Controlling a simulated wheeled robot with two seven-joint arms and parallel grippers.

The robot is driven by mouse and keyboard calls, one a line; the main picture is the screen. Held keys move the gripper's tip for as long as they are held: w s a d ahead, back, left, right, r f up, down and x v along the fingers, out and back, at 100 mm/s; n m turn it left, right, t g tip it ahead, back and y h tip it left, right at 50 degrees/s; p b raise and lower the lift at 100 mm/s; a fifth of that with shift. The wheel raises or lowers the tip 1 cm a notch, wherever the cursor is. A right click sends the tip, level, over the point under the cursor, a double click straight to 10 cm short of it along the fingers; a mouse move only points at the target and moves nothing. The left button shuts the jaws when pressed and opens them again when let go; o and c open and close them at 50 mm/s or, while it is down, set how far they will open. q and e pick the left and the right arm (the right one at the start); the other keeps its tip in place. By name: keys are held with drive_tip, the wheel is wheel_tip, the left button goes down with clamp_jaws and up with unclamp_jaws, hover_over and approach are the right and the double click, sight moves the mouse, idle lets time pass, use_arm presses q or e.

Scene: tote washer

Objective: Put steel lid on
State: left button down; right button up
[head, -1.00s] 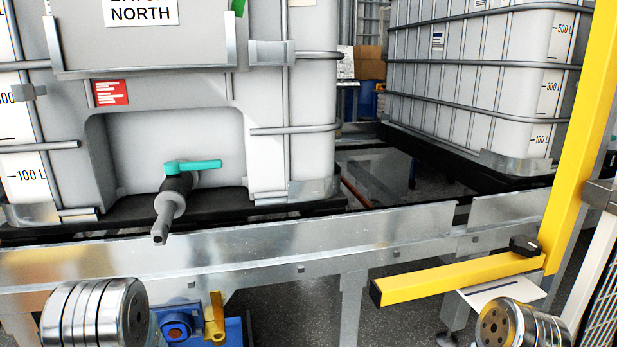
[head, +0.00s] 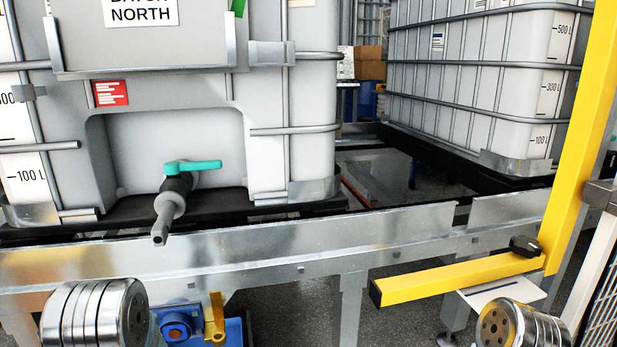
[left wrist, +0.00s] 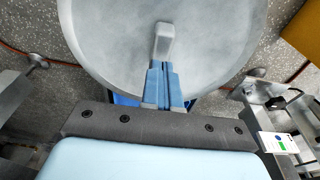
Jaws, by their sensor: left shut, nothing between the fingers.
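A large round grey disc, which looks like the steel lid (left wrist: 215,45), fills the upper middle of the left wrist view. A pale grey block-like handle (left wrist: 163,40) stands on it. My left gripper (left wrist: 162,66), with blue fingers, is shut and empty. Its tips lie right by the near end of the handle in the picture; I cannot tell whether they touch it. Something blue (left wrist: 125,99) shows past the near rim of the disc, mostly hidden. Neither the disc nor either gripper can be made out in the head view.
A white caged tank (head: 270,110) with a teal-handled valve (head: 192,167) stands behind a steel rail (head: 250,245). A yellow bar (head: 455,275) juts in at the right. A blue fitting with a brass part (head: 214,320) sits below the rail.

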use_arm(q)
drive_tip(key=shift+f+b, duration=0.85)
drive_tip(key=shift+f, duration=0.1)
drive_tip(key=shift+r, duration=0.1)
wheel_tip(320, 180, up, 5)
drive_tip(key=p, duration=0.4)
wheel_tip(320, 180, up, 4)
drive_tip(key=p, duration=0.3)
idle(0.4)
